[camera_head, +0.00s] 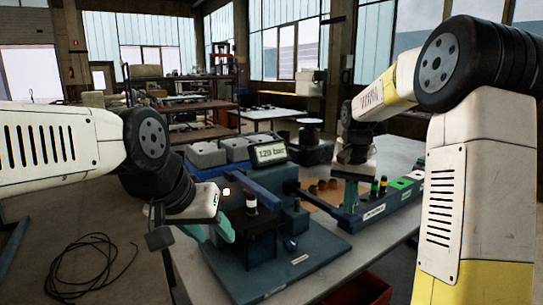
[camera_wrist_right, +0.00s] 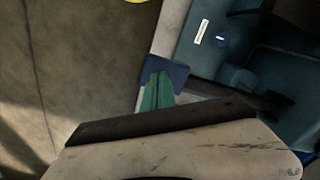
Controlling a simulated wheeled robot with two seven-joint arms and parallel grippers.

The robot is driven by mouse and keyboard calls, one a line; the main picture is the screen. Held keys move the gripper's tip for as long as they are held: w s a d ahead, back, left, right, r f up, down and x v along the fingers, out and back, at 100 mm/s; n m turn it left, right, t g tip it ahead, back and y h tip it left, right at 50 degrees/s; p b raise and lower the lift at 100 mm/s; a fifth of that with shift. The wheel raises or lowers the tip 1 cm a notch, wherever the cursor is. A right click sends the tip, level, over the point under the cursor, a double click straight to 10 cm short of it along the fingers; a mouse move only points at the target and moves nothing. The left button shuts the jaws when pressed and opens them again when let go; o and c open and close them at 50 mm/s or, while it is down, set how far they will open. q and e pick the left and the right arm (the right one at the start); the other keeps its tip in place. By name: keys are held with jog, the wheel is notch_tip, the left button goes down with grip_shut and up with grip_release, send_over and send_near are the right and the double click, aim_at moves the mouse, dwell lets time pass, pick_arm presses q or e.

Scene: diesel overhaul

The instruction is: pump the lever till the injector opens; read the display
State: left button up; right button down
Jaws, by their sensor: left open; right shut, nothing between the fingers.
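The blue-green injector tester (camera_head: 318,250) stands on the bench. Its display (camera_head: 271,154) reads "129 bar". An upright injector with a white band (camera_head: 251,204) sits in the tester's dark holder. A dark blue bar, apparently the lever (camera_head: 262,192), slopes beside the injector. My left gripper (camera_head: 210,231) is open at the tester's left edge, its green fingers apart with nothing visibly between them. My right gripper (camera_head: 350,196) is shut and empty behind the tester, by the blue rack. In the right wrist view, its green fingers (camera_wrist_right: 157,92) show near part of the tester (camera_wrist_right: 222,41).
A long blue rack (camera_head: 375,210) with small bottles and coloured blocks lies right of the tester. Grey bins (camera_head: 205,154) stand behind it. A red box (camera_head: 362,290) is below the bench's front edge. A black cable (camera_head: 95,265) lies coiled on the floor.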

jog(key=shift+f, duration=3.65)
jog(key=shift+w+a+r, duration=0.1)
jog(key=shift+r, duration=2)
jog(key=shift+w+a+r, duration=0.1)
jog(key=shift+r, duration=2)
jog(key=shift+r, duration=2)
jog(key=shift+f, duration=2)
jog(key=shift+f, duration=0.1)
